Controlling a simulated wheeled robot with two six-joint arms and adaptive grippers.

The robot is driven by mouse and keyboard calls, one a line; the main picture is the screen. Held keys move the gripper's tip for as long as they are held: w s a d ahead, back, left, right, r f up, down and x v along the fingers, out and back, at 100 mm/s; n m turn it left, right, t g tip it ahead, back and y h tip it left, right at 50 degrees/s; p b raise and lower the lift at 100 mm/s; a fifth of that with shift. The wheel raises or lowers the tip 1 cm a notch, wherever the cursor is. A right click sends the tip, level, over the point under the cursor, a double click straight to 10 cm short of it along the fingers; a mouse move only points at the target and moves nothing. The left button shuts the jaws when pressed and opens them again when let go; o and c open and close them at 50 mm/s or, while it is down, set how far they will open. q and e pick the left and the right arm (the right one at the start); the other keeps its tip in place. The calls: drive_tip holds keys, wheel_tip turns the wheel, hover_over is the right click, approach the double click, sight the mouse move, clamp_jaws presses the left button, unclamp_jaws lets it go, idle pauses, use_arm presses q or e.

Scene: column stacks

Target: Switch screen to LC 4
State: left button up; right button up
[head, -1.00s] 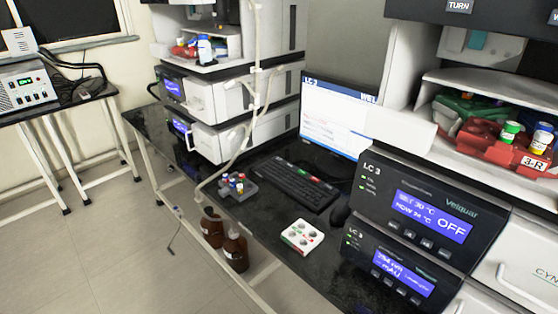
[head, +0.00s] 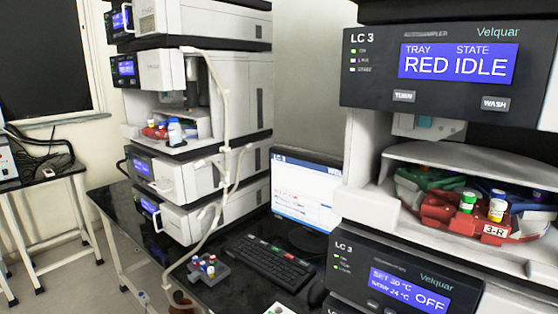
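The computer screen (head: 306,200) stands at the back of the black bench between two instrument stacks. The right stack's autosampler panel (head: 440,68) is marked LC 3 and reads TRAY RED, STATE IDLE. The lower LC 3 panel (head: 400,285) reads SET 30 °C, NOW 24 °C, OFF. Neither of my grippers is in view.
A grey rack with small vials (head: 207,269) sits left of the keyboard. A dark mouse (head: 318,292) is partly hidden by the right stack. A red tray (head: 445,210) marked 3-R holds vials. The left stack (head: 205,90) has loose tubing in front. Floor shows at left.

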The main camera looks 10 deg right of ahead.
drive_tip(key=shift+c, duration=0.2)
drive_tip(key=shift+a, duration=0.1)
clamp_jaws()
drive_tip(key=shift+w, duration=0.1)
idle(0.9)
